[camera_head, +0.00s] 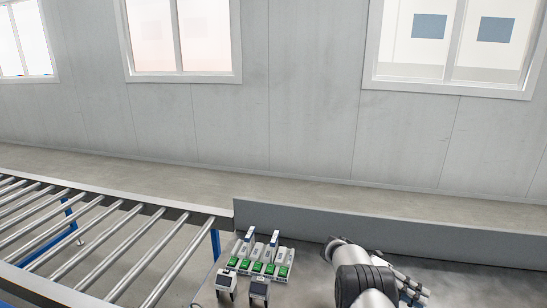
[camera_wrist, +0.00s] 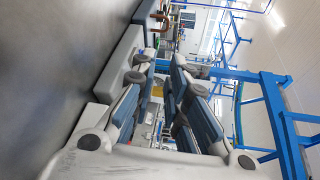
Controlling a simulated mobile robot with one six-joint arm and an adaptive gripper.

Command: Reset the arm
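My arm (camera_head: 365,280) shows at the bottom right of the head view, over the grey table. My gripper (camera_wrist: 162,66) fills the middle of the wrist view, with its two blue-padded fingers apart. There is a gap between the fingertips and nothing is held in it. In the head view my gripper is partly hidden behind the arm, and its fingers cannot be made out clearly.
Pump test stations (camera_head: 257,268) with green and white parts stand left of my arm. A roller conveyor (camera_head: 110,240) runs along the left. A low grey panel (camera_head: 380,238) borders the table's back. Blue frames (camera_wrist: 275,100) show in the wrist view.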

